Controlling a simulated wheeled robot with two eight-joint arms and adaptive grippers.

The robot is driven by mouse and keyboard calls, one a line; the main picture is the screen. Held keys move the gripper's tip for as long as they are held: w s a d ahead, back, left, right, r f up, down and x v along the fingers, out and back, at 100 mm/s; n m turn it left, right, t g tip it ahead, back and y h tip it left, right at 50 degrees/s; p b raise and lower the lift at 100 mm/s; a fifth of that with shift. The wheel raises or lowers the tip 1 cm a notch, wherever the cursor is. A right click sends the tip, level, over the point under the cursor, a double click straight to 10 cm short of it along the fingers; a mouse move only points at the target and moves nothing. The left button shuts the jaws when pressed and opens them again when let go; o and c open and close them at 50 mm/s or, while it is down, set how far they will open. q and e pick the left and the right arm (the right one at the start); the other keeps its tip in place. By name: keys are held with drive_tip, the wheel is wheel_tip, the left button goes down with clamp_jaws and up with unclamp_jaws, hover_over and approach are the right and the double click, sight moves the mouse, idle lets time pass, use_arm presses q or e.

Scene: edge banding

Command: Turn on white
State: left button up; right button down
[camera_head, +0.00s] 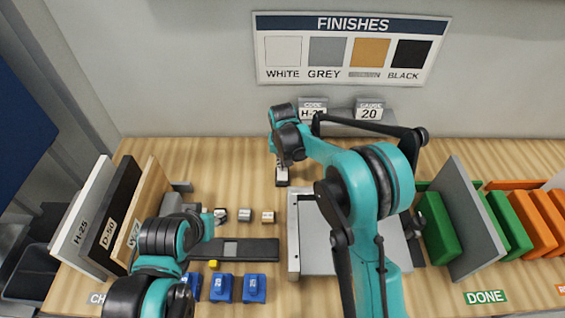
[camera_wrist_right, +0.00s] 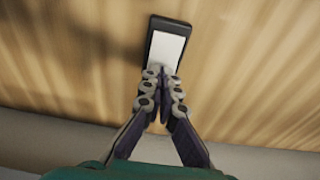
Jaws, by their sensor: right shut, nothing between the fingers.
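A small dark-framed block with a white face (camera_head: 282,182) lies on the wooden table behind my right arm. The right wrist view shows its white face (camera_wrist_right: 167,50) close up. My right gripper (camera_head: 283,164) is shut and empty, with its fingertips (camera_wrist_right: 162,70) over the near end of the white face. I cannot tell whether they touch it. The FINISHES sign (camera_head: 350,50) on the wall has a white swatch (camera_head: 283,51) labelled WHITE.
A grey fixture (camera_head: 293,240) stands behind my right arm. Boards stand at left, including a white one (camera_head: 88,207). Green (camera_head: 508,222) and orange (camera_head: 536,222) pieces and a grey panel (camera_head: 466,215) stand at right. Blue blocks (camera_head: 221,288) lie near the front.

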drive_tip(key=shift+w+f+g, duration=0.2)
drive_tip(key=shift+f+g, duration=0.15)
drive_tip(key=shift+g, duration=0.05)
drive_tip(key=shift+s, duration=0.2)
drive_tip(key=shift+s+r, duration=0.3)
drive_tip(key=shift+s, duration=0.3)
drive_tip(key=r+p, duration=0.1)
drive_tip(key=r, duration=0.2)
drive_tip(key=r+p, duration=0.1)
drive_tip(key=r, duration=0.1)
drive_tip(key=shift+w+p, duration=0.35)
wheel_tip(320, 180, up, 9)
drive_tip(key=w+p, duration=0.1)
drive_tip(key=shift+w, duration=0.15)
